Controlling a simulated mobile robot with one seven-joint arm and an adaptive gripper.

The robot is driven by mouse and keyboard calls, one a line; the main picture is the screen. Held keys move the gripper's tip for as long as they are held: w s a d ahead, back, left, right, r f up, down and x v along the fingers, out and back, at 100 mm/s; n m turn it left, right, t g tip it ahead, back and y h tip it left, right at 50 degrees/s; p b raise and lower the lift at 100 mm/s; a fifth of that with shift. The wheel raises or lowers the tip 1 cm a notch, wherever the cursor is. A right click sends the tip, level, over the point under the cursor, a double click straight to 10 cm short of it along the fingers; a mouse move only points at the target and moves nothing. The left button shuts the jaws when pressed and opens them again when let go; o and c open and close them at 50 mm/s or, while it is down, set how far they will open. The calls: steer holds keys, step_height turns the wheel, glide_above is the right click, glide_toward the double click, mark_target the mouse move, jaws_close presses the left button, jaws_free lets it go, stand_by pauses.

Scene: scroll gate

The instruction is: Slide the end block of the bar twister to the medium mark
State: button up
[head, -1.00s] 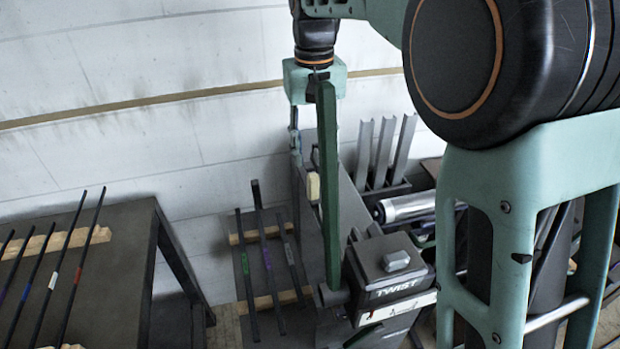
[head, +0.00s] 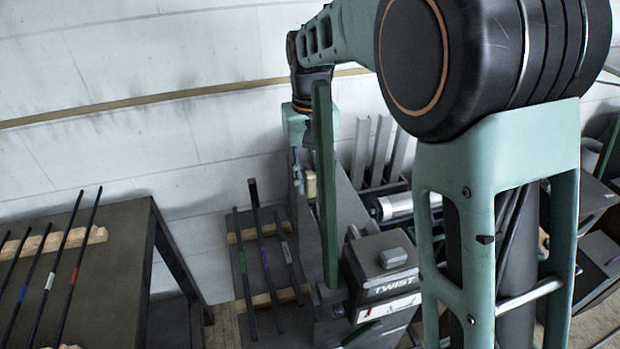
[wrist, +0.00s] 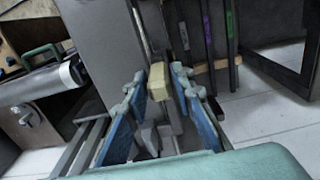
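The bar twister (head: 385,262) is a dark machine with "TWIST" on its head box and a long grey bed running back toward the wall. A green lever (head: 326,190) stands upright at its near end. A cream block (head: 311,184), apparently the grip of the end block, sits at the bed's left side toward the far end. My gripper (head: 296,172) is at the far end of the bed, partly behind the lever. In the wrist view my gripper (wrist: 160,88) is open, with blue finger pads either side of the cream block (wrist: 158,80). Contact cannot be told. The medium mark cannot be made out.
Dark bars with coloured bands lie on wooden rests (head: 262,302) left of the twister. Another table (head: 110,265) with bars stands farther left. The wall is close behind.

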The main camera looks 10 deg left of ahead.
jaws_close()
